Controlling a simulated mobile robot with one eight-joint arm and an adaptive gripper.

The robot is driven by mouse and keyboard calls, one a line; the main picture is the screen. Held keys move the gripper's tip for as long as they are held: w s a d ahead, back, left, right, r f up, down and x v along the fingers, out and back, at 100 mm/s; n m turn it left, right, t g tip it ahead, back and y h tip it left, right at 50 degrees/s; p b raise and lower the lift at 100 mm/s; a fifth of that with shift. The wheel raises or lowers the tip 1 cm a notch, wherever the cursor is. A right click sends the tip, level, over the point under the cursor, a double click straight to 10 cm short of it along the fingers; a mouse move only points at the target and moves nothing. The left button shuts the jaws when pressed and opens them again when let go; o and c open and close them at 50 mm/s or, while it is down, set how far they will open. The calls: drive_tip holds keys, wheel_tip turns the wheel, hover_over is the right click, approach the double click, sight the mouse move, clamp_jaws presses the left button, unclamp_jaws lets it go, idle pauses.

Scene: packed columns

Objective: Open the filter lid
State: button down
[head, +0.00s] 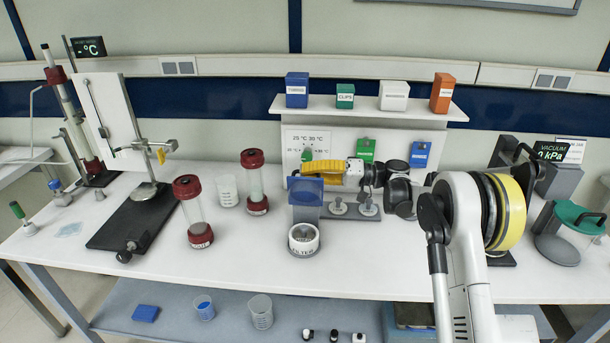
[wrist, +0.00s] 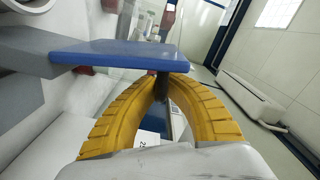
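Two red-capped clear columns (head: 195,215) (head: 255,185) and a clear beaker (head: 228,190) stand left of the filter. A shelf (head: 350,107) with small boxes rises behind. A grey block with knobs (head: 352,212) is close on the right. The bench front is clear.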

drive_tip(key=shift+w, duration=0.3)
drive_tip(key=c, duration=1.5)
unclamp_jaws()
drive_tip(key=d, duration=1.2)
drive_tip(key=shift+s, duration=0.25)
drive_tip(key=s+a+r+m+t+h, duration=0.1)
drive_tip(key=s+r+m+t+h, duration=0.4)
drive_tip(key=s, duration=1.1)
drive_tip(key=s+d+f+h, duration=0.1)
drive_tip(key=s+d+h, duration=0.3)
drive_tip(key=s, duration=0.3)
drive_tip(key=s+d+f+t+h, duration=0.1)
drive_tip(key=s+d+h, duration=0.3)
drive_tip(key=s, duration=0.4)
drive_tip(key=s+d+f+h, duration=0.2)
drive_tip(key=s+d+h, duration=0.1)
drive_tip(key=s+h, duration=0.2)
drive_tip(key=s, duration=0.2)
drive_tip(key=shift+s+d+f+t, duration=0.3)
drive_tip(key=shift+s+d+f, duration=0.1)
